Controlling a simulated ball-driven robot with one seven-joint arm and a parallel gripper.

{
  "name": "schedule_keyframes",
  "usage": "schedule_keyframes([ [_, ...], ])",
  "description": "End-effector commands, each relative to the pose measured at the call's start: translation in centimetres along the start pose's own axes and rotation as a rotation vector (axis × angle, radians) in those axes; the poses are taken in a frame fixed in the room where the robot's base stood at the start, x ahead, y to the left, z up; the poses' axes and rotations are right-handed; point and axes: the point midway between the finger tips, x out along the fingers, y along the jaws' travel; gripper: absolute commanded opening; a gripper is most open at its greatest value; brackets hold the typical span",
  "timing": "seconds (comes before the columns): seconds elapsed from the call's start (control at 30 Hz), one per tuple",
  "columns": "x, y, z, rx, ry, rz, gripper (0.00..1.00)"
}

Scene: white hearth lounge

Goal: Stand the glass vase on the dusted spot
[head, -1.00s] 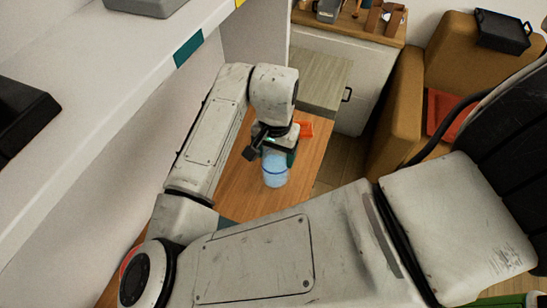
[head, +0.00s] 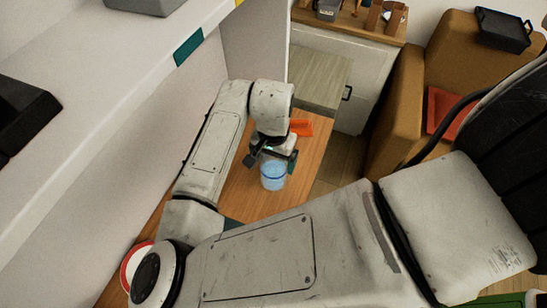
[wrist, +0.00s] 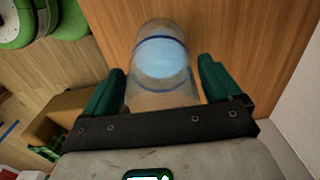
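The clear glass vase (head: 273,177) with a blue band stands upright on the wooden top, as far as I can tell. It also shows in the wrist view (wrist: 162,62), with two dark blue rings and a pale blue disc inside. My gripper (head: 272,161) is over the vase. In the wrist view its green-padded fingers (wrist: 161,80) are spread on either side of the glass, with a slim gap at the tips. I cannot make out a dusted spot; the vase and my arm hide part of the surface.
The wooden top (head: 235,195) runs beside a white wall and shelf (head: 90,100). An orange object (head: 301,127) lies just beyond my gripper. A red-rimmed white plate (head: 131,262) is at lower left, partly behind my arm. A brown armchair (head: 400,105) stands to the right.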

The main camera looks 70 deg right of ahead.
Motion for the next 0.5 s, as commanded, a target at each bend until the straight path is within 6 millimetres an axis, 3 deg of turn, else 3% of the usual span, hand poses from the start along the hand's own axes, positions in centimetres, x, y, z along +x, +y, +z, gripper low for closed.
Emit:
schedule_keyframes([
  [0.3, -0.2, 0.0, 0.0, 0.0, 0.0, 0.0, 0.98],
  [0.5, -2.1, -0.1, -0.1, 0.001, 0.002, -0.002, 0.98],
])
